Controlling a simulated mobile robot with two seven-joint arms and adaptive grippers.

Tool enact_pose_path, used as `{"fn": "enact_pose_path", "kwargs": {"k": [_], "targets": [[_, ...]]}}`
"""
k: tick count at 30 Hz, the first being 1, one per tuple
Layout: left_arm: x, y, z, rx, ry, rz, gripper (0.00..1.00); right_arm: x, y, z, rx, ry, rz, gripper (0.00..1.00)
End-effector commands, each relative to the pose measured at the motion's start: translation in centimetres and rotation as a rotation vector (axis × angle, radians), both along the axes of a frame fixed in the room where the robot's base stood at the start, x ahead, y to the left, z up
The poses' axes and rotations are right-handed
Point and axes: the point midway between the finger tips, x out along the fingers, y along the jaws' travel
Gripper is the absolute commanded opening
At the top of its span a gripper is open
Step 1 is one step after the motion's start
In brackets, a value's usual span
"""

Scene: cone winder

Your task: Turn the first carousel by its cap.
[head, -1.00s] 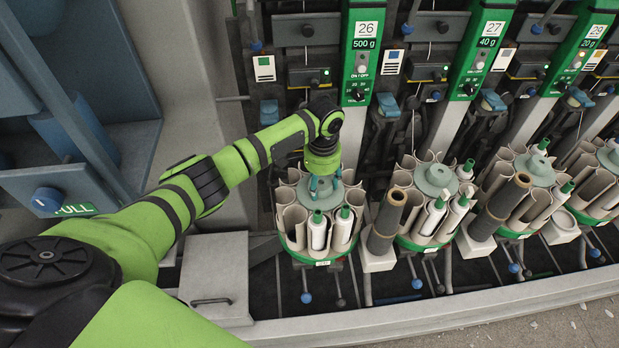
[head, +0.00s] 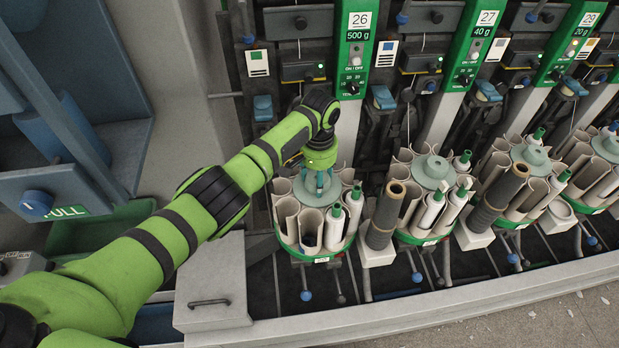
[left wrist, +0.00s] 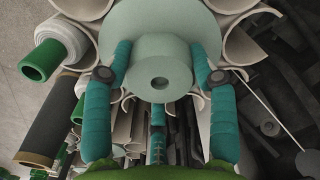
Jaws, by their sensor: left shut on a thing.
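The first carousel (head: 287,230) stands below the panel marked 26, a ring of beige curved pockets on a green-rimmed base. Its grey-green cap (head: 298,190) is at the centre, and the cap with its round knob and centre hole fills the top of the left wrist view (left wrist: 160,45). My left gripper (head: 319,186) comes down from above, its teal fingers shut on the cap, one on each side of the knob. Two white bobbins with green tips (head: 334,226) sit in the front right pockets. My right gripper is not in view.
A dark tube (head: 384,218) stands just right of the first carousel. A second carousel (head: 425,238) stands beyond it, with more to the right. A grey box with a handle (head: 215,280) lies at front left. A pale ledge (head: 440,308) runs along the front.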

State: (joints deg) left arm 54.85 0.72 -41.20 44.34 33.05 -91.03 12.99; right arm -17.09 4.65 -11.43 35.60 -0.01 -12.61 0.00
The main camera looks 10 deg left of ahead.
Motion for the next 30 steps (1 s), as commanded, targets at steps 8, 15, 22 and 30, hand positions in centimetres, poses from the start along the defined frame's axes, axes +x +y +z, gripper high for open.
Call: {"fn": "enact_pose_path", "kwargs": {"k": [8, 15, 22, 30], "targets": [[0.4, -0.2, 0.4, -0.005, -0.015, 0.001, 0.0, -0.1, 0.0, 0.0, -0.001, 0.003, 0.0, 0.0], [0.3, -0.1, 0.3, -0.003, -0.012, 0.001, 0.82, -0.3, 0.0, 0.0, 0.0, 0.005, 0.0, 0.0], [0.2, 0.0, 0.2, -0.002, -0.007, 0.001, 0.82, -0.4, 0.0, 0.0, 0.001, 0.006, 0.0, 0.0], [0.3, -0.1, 3.5, -0.003, -0.011, -0.001, 0.82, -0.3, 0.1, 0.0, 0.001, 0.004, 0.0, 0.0]]}}
